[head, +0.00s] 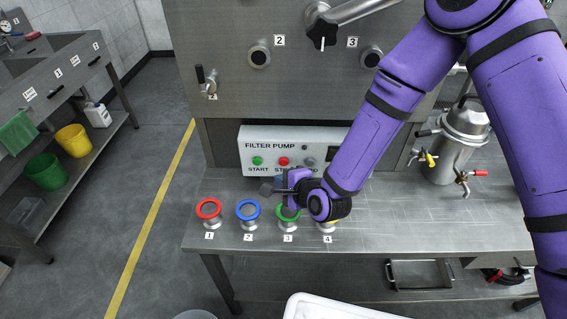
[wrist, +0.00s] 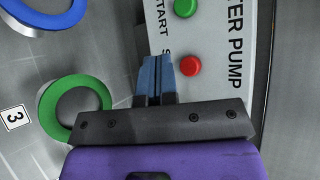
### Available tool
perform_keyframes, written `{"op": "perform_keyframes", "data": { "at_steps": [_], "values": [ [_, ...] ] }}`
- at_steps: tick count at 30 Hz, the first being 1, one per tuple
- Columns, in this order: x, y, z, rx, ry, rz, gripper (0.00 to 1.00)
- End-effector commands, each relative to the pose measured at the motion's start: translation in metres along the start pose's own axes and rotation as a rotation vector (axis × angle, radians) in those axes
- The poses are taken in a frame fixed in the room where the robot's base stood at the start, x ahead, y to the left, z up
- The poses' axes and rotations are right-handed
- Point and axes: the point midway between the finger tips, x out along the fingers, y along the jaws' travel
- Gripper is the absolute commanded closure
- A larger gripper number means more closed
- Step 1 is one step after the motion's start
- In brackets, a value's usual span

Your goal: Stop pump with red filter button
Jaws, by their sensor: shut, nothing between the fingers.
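The filter pump box (head: 310,140) is a pale panel standing on the steel bench. Its red button (head: 283,161) sits over a partly covered label that begins "ST", right of the green START button (head: 257,161). The wrist view also shows the red button (wrist: 190,66) and the green button (wrist: 185,8). My gripper (wrist: 158,62) is shut and empty. Its blue fingertips are beside the red button in the wrist view, with a small gap in the picture; I cannot tell the depth. In the head view my gripper (head: 277,187) is just below and in front of the panel.
Fittings with red (head: 209,208), blue (head: 248,210) and green (head: 287,213) rings stand on the bench before the panel; a fourth is mostly hidden by my arm. A steel vessel (head: 462,140) stands at right. Bare bench lies between.

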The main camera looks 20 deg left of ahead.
Motion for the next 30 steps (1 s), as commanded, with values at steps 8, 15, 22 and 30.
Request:
{"op": "perform_keyframes", "data": {
  "at_steps": [8,15,22,30],
  "values": [
    [-0.013,0.010,0.010,0.001,-0.001,0.000,1.00],
    [-0.015,0.011,0.011,0.000,0.000,0.000,1.00],
    [-0.015,0.011,0.011,0.000,0.000,0.000,1.00],
    [-0.015,0.011,0.011,0.000,0.000,0.000,1.00]
  ]
}}
